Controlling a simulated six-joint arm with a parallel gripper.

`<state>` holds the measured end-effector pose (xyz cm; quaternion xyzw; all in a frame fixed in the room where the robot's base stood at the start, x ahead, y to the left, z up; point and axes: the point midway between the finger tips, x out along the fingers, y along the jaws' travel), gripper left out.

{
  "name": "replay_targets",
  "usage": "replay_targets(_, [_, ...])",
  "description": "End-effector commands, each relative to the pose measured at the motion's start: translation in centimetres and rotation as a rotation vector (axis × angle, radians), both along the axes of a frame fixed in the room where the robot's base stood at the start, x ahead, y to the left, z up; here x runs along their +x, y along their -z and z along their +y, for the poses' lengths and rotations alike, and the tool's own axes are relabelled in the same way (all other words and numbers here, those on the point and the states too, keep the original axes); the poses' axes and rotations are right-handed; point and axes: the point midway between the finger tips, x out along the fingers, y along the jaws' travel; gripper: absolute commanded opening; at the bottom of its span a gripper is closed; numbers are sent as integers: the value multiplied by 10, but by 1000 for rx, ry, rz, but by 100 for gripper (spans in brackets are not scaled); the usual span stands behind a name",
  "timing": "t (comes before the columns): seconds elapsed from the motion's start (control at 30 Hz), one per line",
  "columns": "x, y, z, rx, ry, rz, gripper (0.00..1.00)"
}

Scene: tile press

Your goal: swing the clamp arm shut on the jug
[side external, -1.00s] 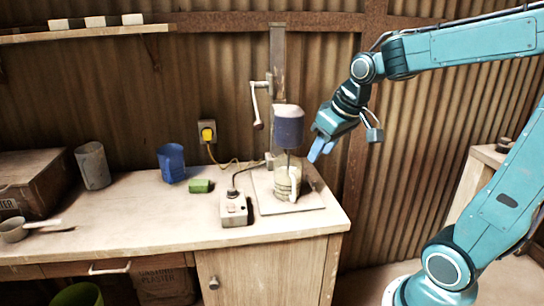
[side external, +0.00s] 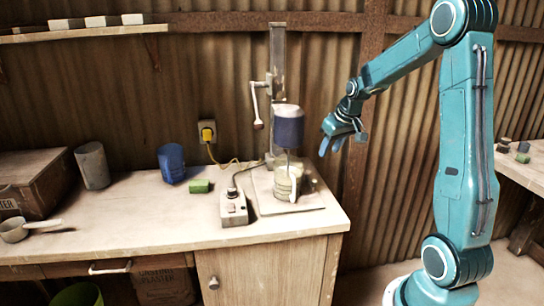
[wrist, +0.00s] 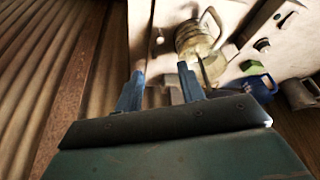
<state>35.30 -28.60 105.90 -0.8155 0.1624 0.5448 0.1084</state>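A pale, yellowish jug (side external: 287,182) stands upright on the base plate under the blue mixer head, with a shaft reaching down into it. In the wrist view the jug (wrist: 193,42) shows at top centre, its loop handle pointing up. A small grey fitting (side external: 309,184) stands just right of the jug; it may be part of the clamp, but I cannot clearly make out the clamp arm or its position. My gripper (side external: 332,146) hangs in the air right of the mixer head, above and apart from the jug. Its two blue fingers (wrist: 160,74) are apart with nothing held between them.
The mixer head (side external: 289,127) hangs from an upright post with a crank handle (side external: 258,106) at its left. A control box (side external: 233,207), green block (side external: 200,187), blue jug (side external: 171,163) and grey jug (side external: 92,166) stand to the left. The bench's front right is clear.

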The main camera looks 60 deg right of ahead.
Motion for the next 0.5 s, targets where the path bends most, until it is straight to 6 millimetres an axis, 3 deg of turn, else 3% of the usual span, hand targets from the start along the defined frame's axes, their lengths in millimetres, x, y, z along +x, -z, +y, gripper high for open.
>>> replay_targets(0.27, [3,7,0,1,0,1,39])
replay_targets(0.5, [10,28,-3,3,-2,3,39])
